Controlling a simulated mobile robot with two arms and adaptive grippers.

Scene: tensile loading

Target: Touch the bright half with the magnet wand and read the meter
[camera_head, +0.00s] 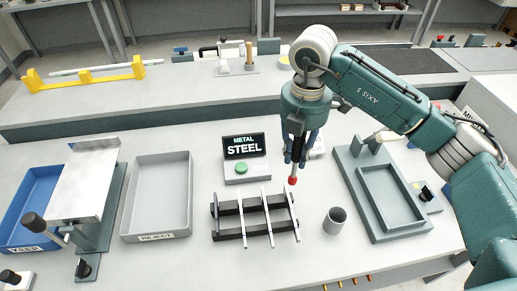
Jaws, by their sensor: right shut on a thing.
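My right gripper (298,150) points down and is shut on the magnet wand (294,169), a dark rod with a red tip. The red tip hangs near the right end of a dark rack (229,210). Light narrow bars cross this rack; I cannot tell which one is the bright half, or whether the tip touches anything. The meter (245,151) stands behind the rack; its screen reads "METAL STEEL", and a green button is on its base. My left gripper is not in view.
A grey cup (335,221) stands right of the rack. A grey tray (128,224) labelled REJECT and a blue KEEP tray (17,236) lie left, with a metal-topped stand (88,185) between them. A grey-green frame (421,226) lies right. The front bench is clear around the cup.

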